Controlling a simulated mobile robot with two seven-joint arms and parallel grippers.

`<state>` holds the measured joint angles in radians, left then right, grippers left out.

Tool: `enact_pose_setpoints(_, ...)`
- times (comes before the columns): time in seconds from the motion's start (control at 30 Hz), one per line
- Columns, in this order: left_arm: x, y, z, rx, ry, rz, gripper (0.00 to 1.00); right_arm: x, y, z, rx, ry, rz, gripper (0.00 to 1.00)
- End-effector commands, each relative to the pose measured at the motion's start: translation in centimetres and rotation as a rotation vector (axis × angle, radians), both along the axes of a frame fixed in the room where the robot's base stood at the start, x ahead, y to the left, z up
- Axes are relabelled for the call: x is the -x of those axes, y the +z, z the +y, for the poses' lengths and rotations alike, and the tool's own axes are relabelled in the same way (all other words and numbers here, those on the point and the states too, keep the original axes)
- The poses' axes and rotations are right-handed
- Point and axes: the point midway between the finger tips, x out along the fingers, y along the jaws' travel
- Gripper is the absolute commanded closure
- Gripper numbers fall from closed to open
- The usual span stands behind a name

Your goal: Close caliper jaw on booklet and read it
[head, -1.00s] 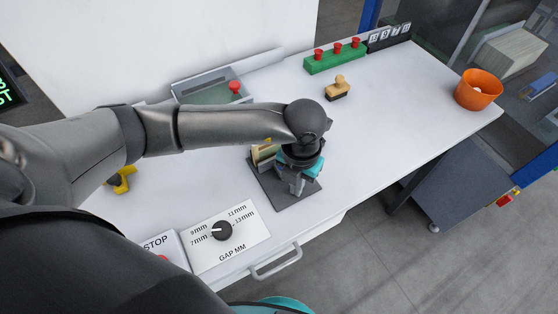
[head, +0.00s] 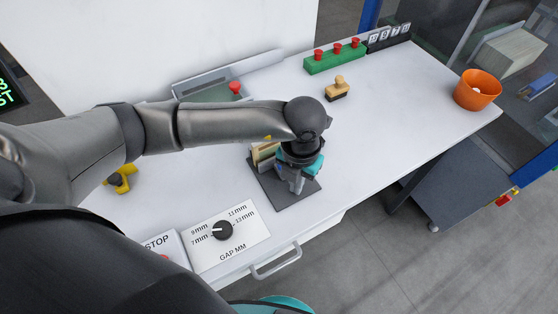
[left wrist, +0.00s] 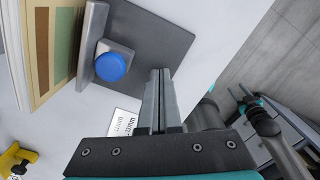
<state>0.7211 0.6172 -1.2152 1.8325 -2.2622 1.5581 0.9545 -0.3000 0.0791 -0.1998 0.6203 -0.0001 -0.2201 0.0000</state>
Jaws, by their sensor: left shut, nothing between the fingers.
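The caliper is a dark grey plate (head: 290,203) on the white table. In the left wrist view its plate (left wrist: 165,40) carries an upright grey jaw (left wrist: 93,35) with a blue knob (left wrist: 111,66). The tan and green booklet (left wrist: 55,50) stands on the jaw's far side from the knob. It also shows in the head view (head: 264,154), partly hidden by my left gripper. My left gripper (head: 298,188) is shut and empty, pointing down over the plate, fingers apart from the knob. A part of my right arm, seemingly with its gripper (left wrist: 240,94), shows at the wrist view's right; its fingers are too small to judge.
A gap dial (head: 222,231) marked 7 to 13 mm sits at the front edge, its pointer to the left. Around the table are a STOP box (head: 160,245), a yellow item (head: 122,180), a stamp (head: 337,89), a green button box (head: 335,58) and an orange bowl (head: 478,91).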

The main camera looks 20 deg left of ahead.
Motion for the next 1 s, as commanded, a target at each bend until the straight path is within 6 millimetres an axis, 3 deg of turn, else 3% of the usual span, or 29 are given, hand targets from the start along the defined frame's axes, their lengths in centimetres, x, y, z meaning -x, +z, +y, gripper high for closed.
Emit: enact_pose_setpoints(1.0,-1.3,0.0,1.7,0.000,0.001,-0.001,1.00,0.0,-0.6,0.0,0.001,0.001,0.000,0.50)
